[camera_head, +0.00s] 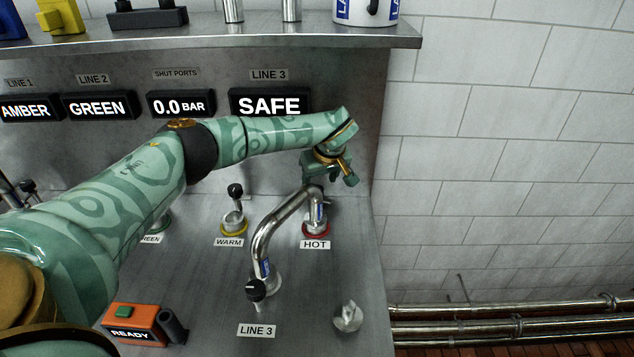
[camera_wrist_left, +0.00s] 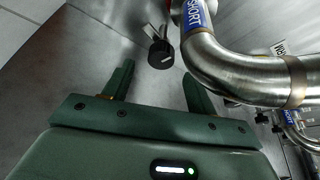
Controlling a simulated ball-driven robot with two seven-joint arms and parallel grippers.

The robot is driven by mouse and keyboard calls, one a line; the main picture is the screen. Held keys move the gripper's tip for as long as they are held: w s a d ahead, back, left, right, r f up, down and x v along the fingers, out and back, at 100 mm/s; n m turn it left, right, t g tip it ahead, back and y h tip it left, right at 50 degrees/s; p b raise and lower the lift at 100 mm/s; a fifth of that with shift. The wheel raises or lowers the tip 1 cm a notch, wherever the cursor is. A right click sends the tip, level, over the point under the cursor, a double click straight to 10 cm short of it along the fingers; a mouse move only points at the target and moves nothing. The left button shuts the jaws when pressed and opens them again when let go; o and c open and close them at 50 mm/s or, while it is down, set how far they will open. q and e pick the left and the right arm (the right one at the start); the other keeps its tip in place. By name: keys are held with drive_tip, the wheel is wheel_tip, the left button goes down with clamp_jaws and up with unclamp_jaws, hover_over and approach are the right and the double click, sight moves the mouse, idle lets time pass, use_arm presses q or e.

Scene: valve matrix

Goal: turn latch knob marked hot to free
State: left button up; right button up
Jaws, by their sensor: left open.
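The HOT port (camera_head: 315,227), with a red ring and a HOT label, stands on the steel bench. A bent steel pipe (camera_head: 264,240) runs from it to the LINE 3 fitting; it also fills the right of the left wrist view (camera_wrist_left: 245,75). My left gripper (camera_head: 332,172) is just above and behind the HOT port. In the left wrist view a black knob (camera_wrist_left: 160,55) on a short metal lever, apparently the HOT latch knob, lies just beyond and between the open fingers (camera_wrist_left: 157,78), apart from them. The HOT knob is hidden in the head view. My right gripper is out of view.
A black knob (camera_head: 256,290) sits at the pipe's LINE 3 end. The WARM port (camera_head: 233,225) has an upright black knob (camera_head: 235,190). A steel wing-shaped part (camera_head: 348,317) is at front right. An orange READY box (camera_head: 135,323) stands at front left. The display reads SAFE (camera_head: 270,103).

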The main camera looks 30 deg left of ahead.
use_arm(q)
drive_tip(key=p+v, duration=0.2)
drive_tip(key=v, duration=1)
drive_tip(key=shift+p, duration=0.35)
